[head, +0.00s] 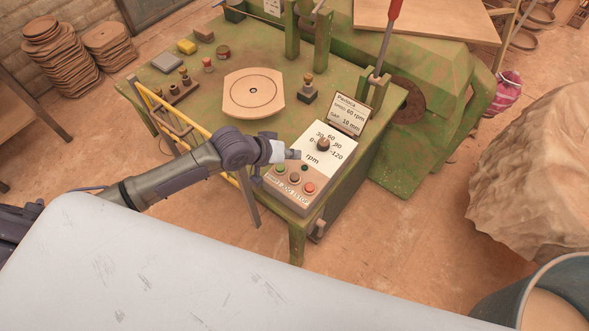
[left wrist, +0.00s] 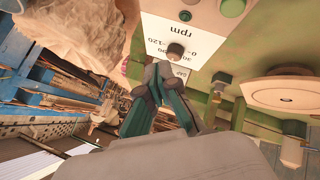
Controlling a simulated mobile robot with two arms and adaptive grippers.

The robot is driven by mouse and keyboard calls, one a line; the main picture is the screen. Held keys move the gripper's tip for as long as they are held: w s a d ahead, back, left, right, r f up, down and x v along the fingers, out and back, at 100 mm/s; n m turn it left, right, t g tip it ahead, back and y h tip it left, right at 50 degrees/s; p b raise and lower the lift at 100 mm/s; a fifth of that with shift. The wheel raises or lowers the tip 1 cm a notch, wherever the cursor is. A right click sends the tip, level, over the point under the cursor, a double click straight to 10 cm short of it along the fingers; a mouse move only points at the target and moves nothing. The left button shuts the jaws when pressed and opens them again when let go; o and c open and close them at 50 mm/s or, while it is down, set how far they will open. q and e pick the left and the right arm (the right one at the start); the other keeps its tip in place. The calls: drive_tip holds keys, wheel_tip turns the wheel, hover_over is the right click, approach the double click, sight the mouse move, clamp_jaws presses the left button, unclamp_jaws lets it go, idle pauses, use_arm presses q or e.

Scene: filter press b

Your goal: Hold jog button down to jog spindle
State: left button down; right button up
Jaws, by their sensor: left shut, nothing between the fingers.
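The control panel (head: 318,160) has a white dial face marked rpm and a dark knob (head: 323,144). On its lower strip sit a green button (head: 281,169), a dull middle button (head: 295,178) above what reads as JOG, and a red button (head: 309,187). My left gripper (head: 294,154) is shut and empty, above the panel just behind the button row, apart from the middle button as far as I can tell. In the left wrist view the shut fingers (left wrist: 157,76) point toward the knob (left wrist: 175,50); a green button (left wrist: 232,8) shows at the top edge. My right gripper is out of view.
A small sign (head: 348,113) stands behind the panel. A round disc (head: 253,92) lies on the green machine table (head: 222,60). A yellow rail (head: 170,115) runs along the table's left side. A large wrapped lump (head: 530,160) stands at the right.

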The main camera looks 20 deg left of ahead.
use_arm(q)
drive_tip(key=shift+r, duration=0.35)
drive_tip(key=b, duration=0.6)
hover_over(293, 177)
wheel_tip(293, 177, down, 7)
drive_tip(key=shift+s+f, duration=0.1)
drive_tip(key=shift+f+b, duration=0.3)
drive_tip(key=shift+f, duration=0.5)
drive_tip(key=shift+f, duration=0.15)
idle(0.4)
